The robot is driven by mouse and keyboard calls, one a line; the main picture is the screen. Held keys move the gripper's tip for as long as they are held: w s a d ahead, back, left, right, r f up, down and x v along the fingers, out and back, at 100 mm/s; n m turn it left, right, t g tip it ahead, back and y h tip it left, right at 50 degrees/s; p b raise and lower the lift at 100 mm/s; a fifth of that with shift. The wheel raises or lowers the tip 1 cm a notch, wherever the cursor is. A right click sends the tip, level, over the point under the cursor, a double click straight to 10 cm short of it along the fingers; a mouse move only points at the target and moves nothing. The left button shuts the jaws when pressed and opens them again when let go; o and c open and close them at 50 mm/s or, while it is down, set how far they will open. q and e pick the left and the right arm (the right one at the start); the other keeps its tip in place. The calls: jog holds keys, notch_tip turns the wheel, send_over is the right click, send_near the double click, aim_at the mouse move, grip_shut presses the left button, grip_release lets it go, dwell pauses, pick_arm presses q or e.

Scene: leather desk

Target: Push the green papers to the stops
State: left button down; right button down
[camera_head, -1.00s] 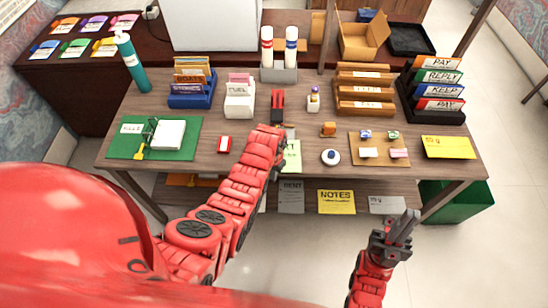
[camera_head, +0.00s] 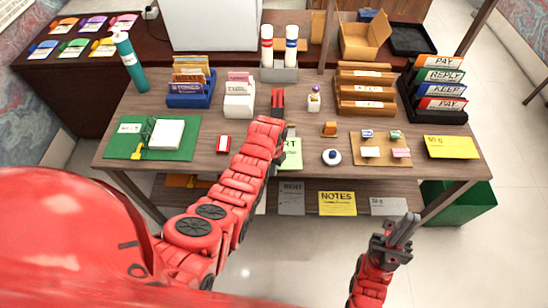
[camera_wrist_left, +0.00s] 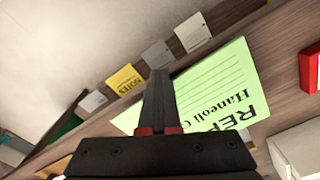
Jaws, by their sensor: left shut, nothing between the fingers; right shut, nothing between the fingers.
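A green paper (camera_head: 292,155) with black print lies near the desk's front edge, mostly hidden by my left arm in the head view. In the left wrist view the green paper (camera_wrist_left: 222,82) shows lined, with large lettering. My left gripper (camera_head: 277,96) is shut and empty. Its fingers (camera_wrist_left: 158,88) lie across the paper in the wrist view, with green on both sides of them; I cannot tell whether they touch it. My right gripper (camera_head: 405,228) is shut and empty, in front of the desk's edge. I cannot make out the stops.
A green mat (camera_head: 115,146) with a white pad (camera_head: 167,134) lies at the left. A cork board (camera_head: 381,159) with small blocks and a yellow card (camera_head: 450,147) lie at the right. Card holders and a pen stand (camera_head: 279,73) line the back.

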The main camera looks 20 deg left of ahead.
pick_arm(q)
jog(key=shift+w+a+b, duration=0.2)
jog(key=shift+w+b, duration=0.5)
jog(key=shift+b, duration=0.15)
jog(key=shift+w+a+b, duration=0.2)
jog(key=shift+w+b, duration=0.5)
jog(key=shift+b, duration=0.1)
jog(key=shift+w+a+b, duration=0.2)
jog(key=shift+w+b, duration=0.55)
jog(key=shift+b, duration=0.45)
jog(key=shift+w+a+b, duration=0.2)
jog(key=shift+w+b, duration=0.5)
jog(key=shift+b, duration=0.5)
jog(key=shift+r, duration=0.1)
jog(key=shift+s+p, duration=0.2)
jog(key=shift+p, duration=0.3)
jog(key=shift+s+d+p, duration=0.2)
jog(key=shift+s+p, duration=0.35)
jog(key=shift+p, duration=0.2)
